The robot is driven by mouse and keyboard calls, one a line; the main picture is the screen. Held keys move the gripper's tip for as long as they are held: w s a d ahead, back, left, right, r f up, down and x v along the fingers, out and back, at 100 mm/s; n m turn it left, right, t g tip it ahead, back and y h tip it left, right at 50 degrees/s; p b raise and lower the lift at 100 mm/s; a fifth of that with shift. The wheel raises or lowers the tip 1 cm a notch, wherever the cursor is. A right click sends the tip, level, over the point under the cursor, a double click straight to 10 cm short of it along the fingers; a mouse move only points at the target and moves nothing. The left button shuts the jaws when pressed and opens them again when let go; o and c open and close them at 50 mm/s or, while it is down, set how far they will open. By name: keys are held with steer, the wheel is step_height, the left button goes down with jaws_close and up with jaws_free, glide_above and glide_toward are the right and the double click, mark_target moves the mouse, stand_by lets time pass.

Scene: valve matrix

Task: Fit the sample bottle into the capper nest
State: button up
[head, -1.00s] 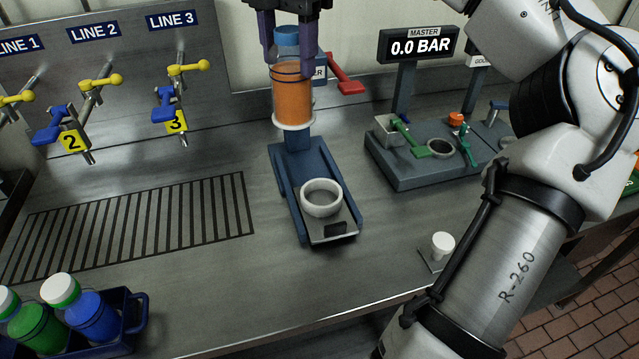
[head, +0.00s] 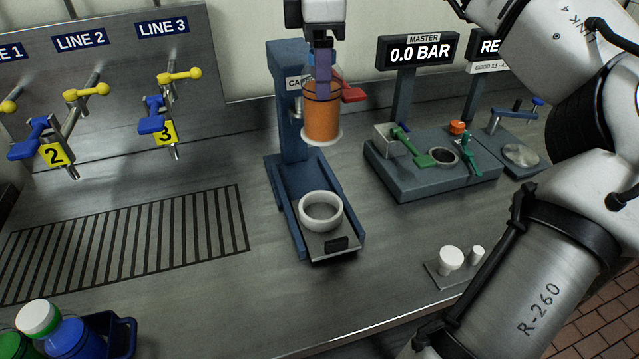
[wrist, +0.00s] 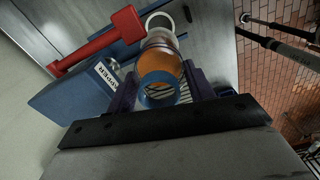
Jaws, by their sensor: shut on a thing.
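The sample bottle (head: 322,112) is clear with orange liquid, a blue neck and a pale base ring. My gripper (head: 321,72) is shut on its upper part and holds it upright in the air. In the wrist view the bottle (wrist: 160,68) sits between my fingers, its neck toward the camera. The capper (head: 287,100) is a blue stand with a red lever. Its nest (head: 321,212) is a white ring on a sliding plate at the front. The bottle hangs above and behind the nest, clear of it. In the wrist view the nest (wrist: 160,20) shows beyond the bottle.
The red lever (head: 353,93) is close to the bottle's right side. A master gauge station (head: 430,170) stands to the right. A small plate with white pegs (head: 450,260) lies at the front right. A blue crate (head: 122,337) with bottles is at front left. Valves line the left wall.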

step_height(320, 180, down, 19)
steer(key=p, duration=0.4)
steer(key=shift+f, duration=0.1)
steer(key=shift+f, duration=0.15)
steer(key=o, duration=1.1)
